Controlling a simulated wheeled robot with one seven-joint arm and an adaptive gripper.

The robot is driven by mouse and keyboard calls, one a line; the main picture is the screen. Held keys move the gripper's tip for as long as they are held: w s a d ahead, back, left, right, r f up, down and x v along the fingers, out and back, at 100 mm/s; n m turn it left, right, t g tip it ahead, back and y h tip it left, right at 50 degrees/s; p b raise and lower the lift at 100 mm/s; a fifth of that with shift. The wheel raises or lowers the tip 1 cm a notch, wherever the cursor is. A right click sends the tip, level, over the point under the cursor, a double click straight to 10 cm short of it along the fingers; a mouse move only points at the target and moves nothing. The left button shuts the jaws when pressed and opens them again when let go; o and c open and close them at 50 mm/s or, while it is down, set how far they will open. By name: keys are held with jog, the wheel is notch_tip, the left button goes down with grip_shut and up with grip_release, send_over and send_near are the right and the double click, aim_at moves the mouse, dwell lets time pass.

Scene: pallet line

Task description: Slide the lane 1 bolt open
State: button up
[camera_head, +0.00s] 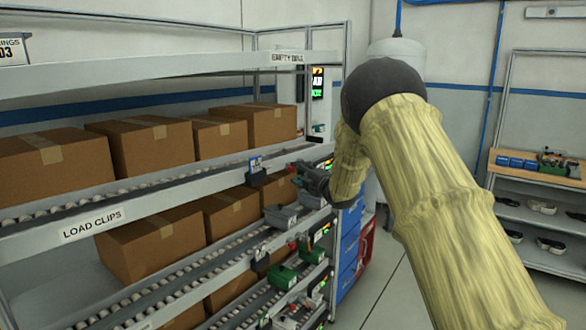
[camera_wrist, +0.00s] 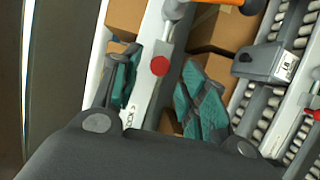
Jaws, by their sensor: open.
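In the wrist view a red round knob (camera_wrist: 160,66) sits on a short grey stem on the pale rail, which carries partly hidden lock lettering; it looks like the bolt's handle. My gripper (camera_wrist: 162,58) is open, with one teal-padded finger on each side of the knob and a visible gap to both. Whether the fingers are level with the knob in depth I cannot tell. In the head view my gripper (camera_head: 302,174) is at the right end of the upper roller shelf, small and partly hidden by my arm. The lane number is not readable.
The rack's shelf (camera_head: 150,205) holds several cardboard boxes (camera_head: 150,143). A grey block (camera_wrist: 265,64) with a cut-off label stands on the rollers right of the fingers. A green block (camera_head: 283,277) is on a lower level. Open floor (camera_head: 385,285) lies right of the rack.

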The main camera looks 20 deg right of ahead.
aim_at(294, 170)
jog(key=shift+p+x, duration=0.45)
jog(key=shift+x, duration=1.8)
jog(key=shift+c, duration=0.2)
grip_shut()
